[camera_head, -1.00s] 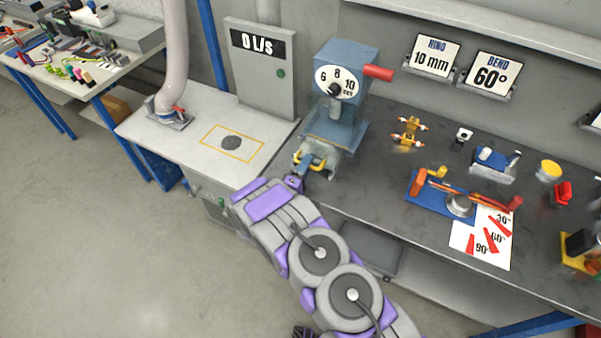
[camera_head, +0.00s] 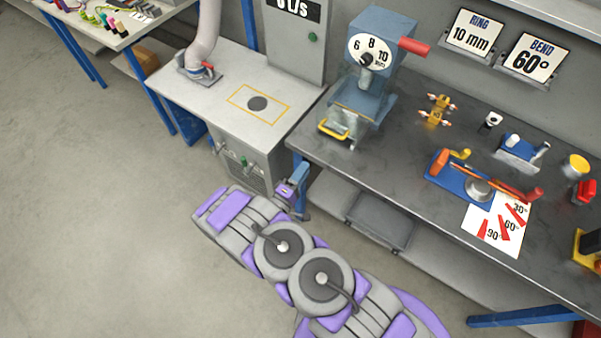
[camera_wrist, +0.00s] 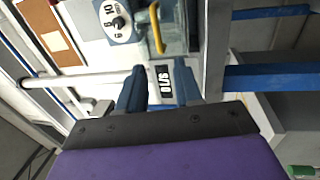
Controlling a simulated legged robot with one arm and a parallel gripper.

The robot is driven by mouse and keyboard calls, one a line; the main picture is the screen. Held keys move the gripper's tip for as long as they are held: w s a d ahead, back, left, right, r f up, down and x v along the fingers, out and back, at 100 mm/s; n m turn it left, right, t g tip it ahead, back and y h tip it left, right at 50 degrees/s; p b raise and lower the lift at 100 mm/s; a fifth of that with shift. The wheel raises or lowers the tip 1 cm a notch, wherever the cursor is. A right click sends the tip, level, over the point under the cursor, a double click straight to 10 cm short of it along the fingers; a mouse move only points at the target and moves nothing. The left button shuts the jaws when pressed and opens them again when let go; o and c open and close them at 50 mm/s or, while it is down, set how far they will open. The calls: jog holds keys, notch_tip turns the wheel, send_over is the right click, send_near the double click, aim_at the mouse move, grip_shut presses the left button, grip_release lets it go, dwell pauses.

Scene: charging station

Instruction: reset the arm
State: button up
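My gripper (camera_head: 300,188) is at the end of my grey and purple arm, low in front of the dark workbench's left corner. In the wrist view, my gripper (camera_wrist: 158,85) shows two blue fingers apart with nothing held between them. The blue ring machine (camera_head: 375,70) stands on the bench above and to the right of the gripper, with a dial, a red lever and a yellow handle (camera_head: 335,130) at its front. The yellow handle also shows in the wrist view (camera_wrist: 156,30), beyond the fingertips. The gripper is apart from it.
The dark workbench (camera_head: 400,150) holds a blue bending jig (camera_head: 458,180), an angle sheet (camera_head: 500,226) and small yellow parts (camera_head: 436,108). A pale cabinet (camera_head: 200,100) with a hose stands left of it. A shelf runs under the bench. The floor at left is clear.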

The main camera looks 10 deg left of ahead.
jog(key=shift+s+a+f, duration=0.1)
jog(key=shift+s+a, duration=0.05)
jog(key=shift+s, duration=0.25)
dwell(0.3)
jog(key=w+a+r+m+g+y, duration=0.2)
jog(key=w+r+m+g, duration=0.1)
jog(key=w, duration=0.3)
jog(key=w+a+r+m+g+y, duration=0.2)
jog(key=w+r+m+g+y, duration=0.1)
jog(key=w, duration=0.2)
jog(key=s+d+r+m+g+y, duration=0.1)
jog(key=d+r+g+y, duration=0.15)
jog(key=r, duration=0.35)
jog(key=s+d+r+m+g+y, duration=0.1)
jog(key=s+r+g+y, duration=0.15)
jog(key=r, duration=0.45)
jog(key=s+d+r+m+g+h, duration=0.1)
jog(key=s+d+r+m+g, duration=0.1)
jog(key=s+d, duration=0.7)
jog(key=s+d+r+m+g+h, duration=0.1)
jog(key=s+d+r+g, duration=0.3)
jog(key=s+d, duration=0.5)
jog(key=s+d+r+m+g+h, duration=0.1)
jog(key=s+d+r+m+g, duration=0.2)
jog(key=s, duration=1.6)
jog(key=d+r, duration=0.4)
jog(key=d, duration=0.2)
jog(key=shift+s+d+g, duration=0.15)
jog(key=shift+s+g, duration=0.15)
jog(key=shift+s, duration=0.05)
